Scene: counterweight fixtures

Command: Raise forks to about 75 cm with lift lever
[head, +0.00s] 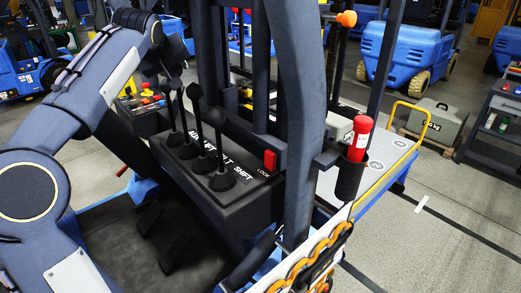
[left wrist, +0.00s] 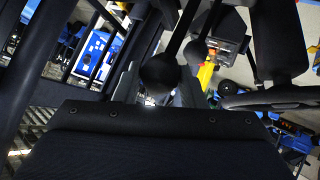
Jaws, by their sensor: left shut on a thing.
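Several black ball-topped levers stand in a row on the dark console (head: 245,205) of the lift truck. White labels lie beside their bases; "SHIFT" is readable, and the others are partly covered. My left gripper (head: 166,80) is at the top of the levers at the far left end of the row, shut on a lever knob. In the left wrist view that black ball knob (left wrist: 160,74) sits between the fingers, with another knob (left wrist: 195,50) close beside it. The mast (head: 262,65) stands behind the console. The forks and their height cannot be made out.
A red LOCK switch (head: 270,160) is on the console's right. A red bottle (head: 360,138) stands in a holder on the right. Pedals (head: 175,250) are on the floor below. A yellow rail (head: 410,125), a grey case (head: 437,122) and other blue trucks (head: 405,52) are beyond.

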